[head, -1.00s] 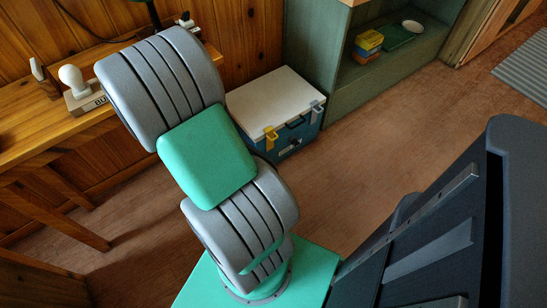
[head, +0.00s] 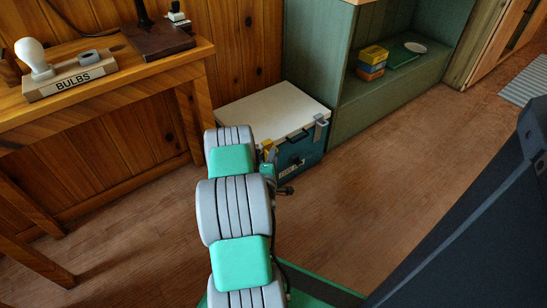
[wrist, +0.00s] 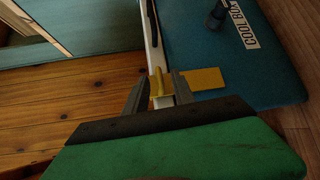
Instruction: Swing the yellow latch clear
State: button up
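The cool box stands on the floor, with a white lid (head: 268,110) and a blue front (head: 296,153). The yellow latch (head: 269,150) is at the left of its front edge, partly hidden by my arm in the head view. In the wrist view the yellow latch (wrist: 203,79) lies across the lid edge and the blue front. My gripper (wrist: 155,91) is open, its two dark fingers on either side of the latch's raised yellow part. Gaps show beside that part. I cannot tell whether a finger touches it.
A green shelf unit (head: 350,112) stands close to the box's right. A wooden table (head: 110,97) with a bulb holder (head: 71,80) is at left. The floor (head: 400,165) at right is clear.

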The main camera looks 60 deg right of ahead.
jog(key=shift+w+d+f, duration=0.1)
jog(key=shift+w+d, duration=0.15)
jog(key=shift+d, duration=0.45)
grip_shut()
dwell(1.0)
